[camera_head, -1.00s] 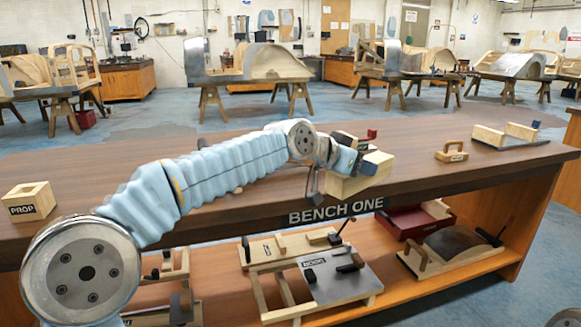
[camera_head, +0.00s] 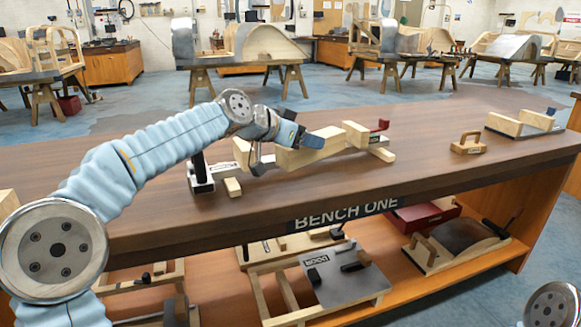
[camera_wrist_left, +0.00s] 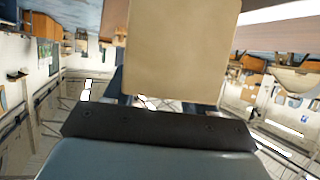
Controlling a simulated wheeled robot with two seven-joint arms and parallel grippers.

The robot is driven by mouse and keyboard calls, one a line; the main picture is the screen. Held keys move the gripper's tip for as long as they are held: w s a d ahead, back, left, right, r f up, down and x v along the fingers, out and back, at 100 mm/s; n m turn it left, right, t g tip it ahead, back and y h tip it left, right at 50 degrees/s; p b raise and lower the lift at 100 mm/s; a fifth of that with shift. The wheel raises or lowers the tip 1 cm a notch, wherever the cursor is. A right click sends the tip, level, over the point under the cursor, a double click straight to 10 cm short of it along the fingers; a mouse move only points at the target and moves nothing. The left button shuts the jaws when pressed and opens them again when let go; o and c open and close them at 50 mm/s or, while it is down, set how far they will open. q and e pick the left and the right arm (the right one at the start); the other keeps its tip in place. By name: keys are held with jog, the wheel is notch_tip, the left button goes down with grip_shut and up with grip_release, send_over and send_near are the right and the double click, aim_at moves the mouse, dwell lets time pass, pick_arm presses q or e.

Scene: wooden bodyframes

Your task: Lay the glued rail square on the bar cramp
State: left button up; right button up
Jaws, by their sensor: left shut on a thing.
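My left gripper (camera_head: 290,139) is shut on a pale wooden rail (camera_head: 299,158), gripping it from above. The rail is over or at the bar cramp, between its two upright wooden blocks; I cannot tell whether it touches the bar. The bar cramp (camera_head: 258,167) lies across the bench, with a dark-and-white end at the left and a red handle (camera_head: 381,125) at the right. My arm and the rail hide part of it. In the left wrist view the rail (camera_wrist_left: 180,50) fills the top middle between the blue fingers. My right gripper is out of view.
The brown bench top (camera_head: 420,150) is clear between the cramp and a wooden handled block (camera_head: 468,144). Another fixture with wooden blocks (camera_head: 519,124) stands at the right end. A small wooden block (camera_head: 233,187) lies before the cramp. Jigs fill the lower shelf.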

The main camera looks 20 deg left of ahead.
pick_arm(q)
jog(key=a+f, duration=0.1)
jog(key=f, duration=0.1)
jog(key=w+a+f, duration=0.1)
jog(key=a+f, duration=0.1)
jog(key=shift+w+f, duration=0.1)
jog(key=shift+f, duration=0.15)
jog(key=f, duration=0.1)
jog(key=f+b, duration=0.1)
jog(key=shift+a+f, duration=0.4)
jog(key=shift+d+f, duration=0.1)
jog(key=shift+f, duration=0.35)
jog(key=o, duration=1.3)
jog(key=shift+f, duration=0.1)
